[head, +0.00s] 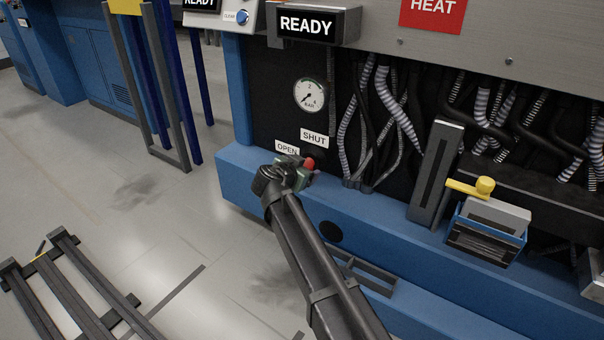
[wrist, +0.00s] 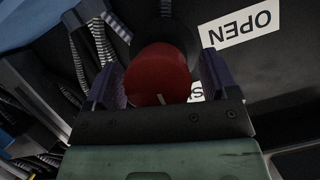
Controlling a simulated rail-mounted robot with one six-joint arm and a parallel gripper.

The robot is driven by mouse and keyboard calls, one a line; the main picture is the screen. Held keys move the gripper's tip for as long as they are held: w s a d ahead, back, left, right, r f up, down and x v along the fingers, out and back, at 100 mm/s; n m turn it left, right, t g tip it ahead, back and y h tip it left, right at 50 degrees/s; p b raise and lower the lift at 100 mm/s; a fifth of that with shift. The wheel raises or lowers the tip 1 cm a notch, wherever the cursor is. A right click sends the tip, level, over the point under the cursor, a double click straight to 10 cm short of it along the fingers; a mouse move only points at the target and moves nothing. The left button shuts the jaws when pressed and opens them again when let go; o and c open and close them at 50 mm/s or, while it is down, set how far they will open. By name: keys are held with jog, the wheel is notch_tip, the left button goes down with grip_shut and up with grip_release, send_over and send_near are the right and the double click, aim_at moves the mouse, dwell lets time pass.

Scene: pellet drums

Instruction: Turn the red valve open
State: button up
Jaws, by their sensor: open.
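The red valve (head: 309,163) is a small red knob on the dark panel of the blue machine, below the SHUT label (head: 314,138) and right of the OPEN label (head: 287,148). In the wrist view the red valve (wrist: 160,75) is a round knob with a pale mark near its lower edge. My gripper (head: 306,172) is at the valve in the head view. In the wrist view its jaws (wrist: 158,85) are open, one finger on each side of the knob. I cannot tell whether the fingers touch it. My gripper and wrist partly hide the valve in the head view.
A pressure gauge (head: 309,95) sits above the labels. Striped hoses (head: 385,110) hang to the right. Dark rails (head: 70,285) lie on the floor at lower left.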

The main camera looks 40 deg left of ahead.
jog(key=c, duration=0.9)
jog(key=shift+c, duration=0.2)
jog(key=shift+n, duration=0.3)
jog(key=n+h, duration=0.2)
jog(key=shift+a+n, duration=0.15)
jog(key=shift+n, duration=0.25)
jog(key=n+t+h+b, duration=0.1)
jog(key=n+h, duration=0.2)
jog(key=shift+n, duration=0.4)
jog(key=o, duration=0.9)
jog(key=shift+o, duration=0.2)
